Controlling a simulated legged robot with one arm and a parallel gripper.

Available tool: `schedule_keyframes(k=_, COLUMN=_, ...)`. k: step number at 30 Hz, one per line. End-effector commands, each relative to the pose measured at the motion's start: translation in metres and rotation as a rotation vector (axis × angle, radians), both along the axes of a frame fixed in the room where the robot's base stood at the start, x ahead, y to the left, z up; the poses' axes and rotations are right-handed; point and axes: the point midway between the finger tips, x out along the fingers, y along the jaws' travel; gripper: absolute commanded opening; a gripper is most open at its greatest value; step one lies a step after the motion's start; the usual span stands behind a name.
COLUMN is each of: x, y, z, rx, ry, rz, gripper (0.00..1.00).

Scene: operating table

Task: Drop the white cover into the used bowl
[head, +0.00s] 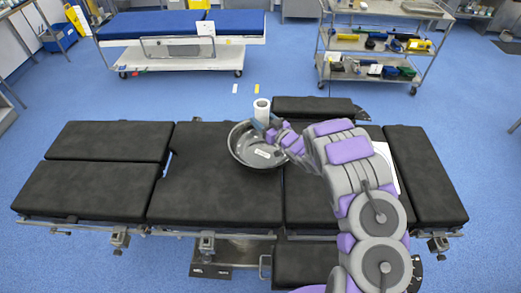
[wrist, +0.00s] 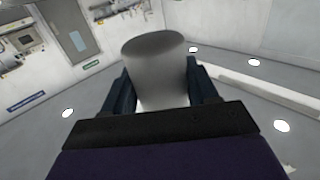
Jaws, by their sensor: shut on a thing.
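The white cover (head: 262,107) is a small upright cylinder held in my gripper (head: 268,124), above the far rim of the bowl in the head view. In the wrist view the cover (wrist: 158,72) stands between the two dark fingers of my gripper (wrist: 161,88), which are shut on it. The used bowl (head: 240,152) is a round metal bowl on the black operating table (head: 215,200). A white label lies inside it. My arm reaches in from the right and hides part of the bowl's right rim.
A white sheet (head: 384,160) lies on the table, partly behind my arm. A blue-topped bed (head: 150,27) and a metal trolley (head: 375,48) with tools stand behind. The left table sections are clear.

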Motion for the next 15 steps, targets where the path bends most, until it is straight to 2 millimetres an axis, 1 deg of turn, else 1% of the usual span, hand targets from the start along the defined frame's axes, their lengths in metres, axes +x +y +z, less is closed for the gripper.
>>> schedule_keyframes(k=1, x=0.0, y=0.0, z=-0.008, rx=0.001, ry=0.001, rz=-0.001, gripper=0.36)
schedule_keyframes(k=9, x=0.0, y=-0.001, z=-0.039, rx=0.002, ry=0.003, rz=-0.001, gripper=0.36)
schedule_keyframes(k=12, x=-0.001, y=-0.001, z=-0.045, rx=0.002, ry=0.003, rz=-0.001, gripper=0.36)
schedule_keyframes(k=15, x=-0.001, y=0.0, z=-0.047, rx=0.001, ry=0.002, rz=-0.001, gripper=0.36)
